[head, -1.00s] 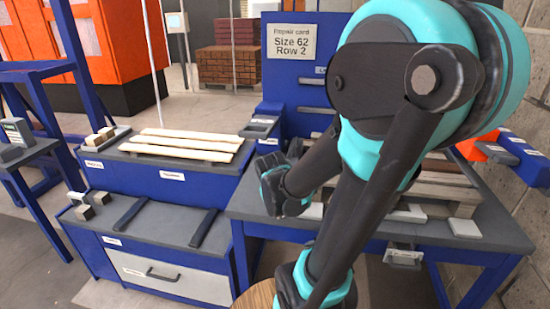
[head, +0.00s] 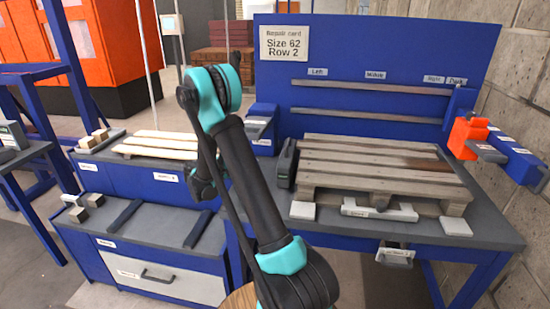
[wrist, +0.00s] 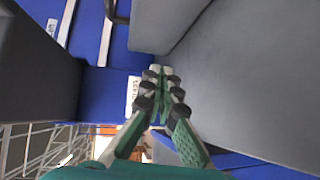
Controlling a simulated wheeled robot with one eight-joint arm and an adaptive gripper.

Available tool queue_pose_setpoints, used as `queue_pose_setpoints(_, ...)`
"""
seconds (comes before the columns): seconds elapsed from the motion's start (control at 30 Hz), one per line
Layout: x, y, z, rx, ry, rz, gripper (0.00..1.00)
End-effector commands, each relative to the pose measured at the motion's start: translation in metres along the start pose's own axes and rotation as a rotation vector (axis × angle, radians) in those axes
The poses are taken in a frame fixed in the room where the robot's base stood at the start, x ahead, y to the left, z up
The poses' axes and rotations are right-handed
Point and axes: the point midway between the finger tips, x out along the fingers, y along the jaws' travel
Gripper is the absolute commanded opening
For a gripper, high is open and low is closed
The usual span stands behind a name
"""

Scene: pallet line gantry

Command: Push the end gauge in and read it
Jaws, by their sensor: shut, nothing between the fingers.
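My gripper (wrist: 158,75) shows in the wrist view with its fingers together and empty. In the head view my own arm hides the fingers, left of the bench. I cannot tell for sure which thing is the end gauge. A dark upright block (head: 284,165) stands at the left end of the wooden pallet (head: 375,165), and may be it. I can read no value on it.
The repair card (head: 286,43) reads "Size 62 Row 2". An orange and blue device (head: 468,135) is at the bench's right end. A brick wall closes the right side.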

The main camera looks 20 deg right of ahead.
Motion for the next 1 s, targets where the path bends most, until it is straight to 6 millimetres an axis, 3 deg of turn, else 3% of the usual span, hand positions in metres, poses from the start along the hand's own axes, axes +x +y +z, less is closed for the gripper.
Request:
queue_pose_setpoints(0.17, -0.007, -0.009, -0.019, 0.001, -0.013, 0.124, 0.00)
queue_pose_setpoints(0.43, -0.001, -0.010, -0.024, 0.003, -0.021, 0.174, 0.00)
queue_pose_setpoints(0.93, 0.089, 0.006, -0.021, 0.003, -0.023, 0.172, 0.00)
queue_pose_setpoints(1.0, 0.097, 0.007, -0.014, 0.003, -0.021, 0.171, 0.00)
